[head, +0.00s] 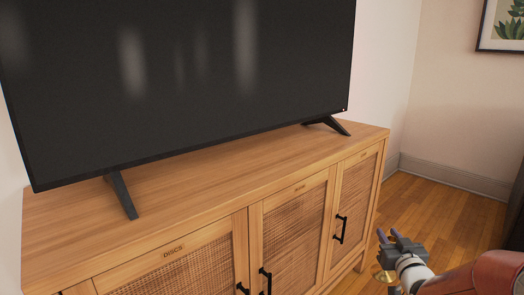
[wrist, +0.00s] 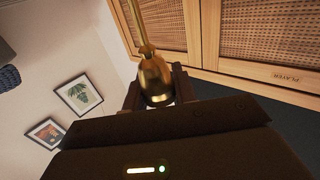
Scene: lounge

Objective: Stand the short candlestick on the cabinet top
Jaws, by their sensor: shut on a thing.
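The short candlestick is shiny gold metal. In the wrist view the candlestick (wrist: 153,75) sits between the two fingers of my gripper (wrist: 158,90), with a bulbous part at the jaws and a thin stem running up out of the frame. In the head view my gripper (head: 389,236) is at the lower right, in front of the cabinet's right end and lower than its top. Only a small gold part of the candlestick (head: 383,277) shows there, below the fingers. The wooden cabinet top (head: 180,190) is wide, with a clear strip along its front.
A large black television (head: 190,80) stands on the cabinet top on two splayed feet, one left (head: 122,195) and one right (head: 328,125). Black handles (head: 340,229) stick out from the woven-panel doors. Wooden floor (head: 432,205) lies open to the right of the cabinet.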

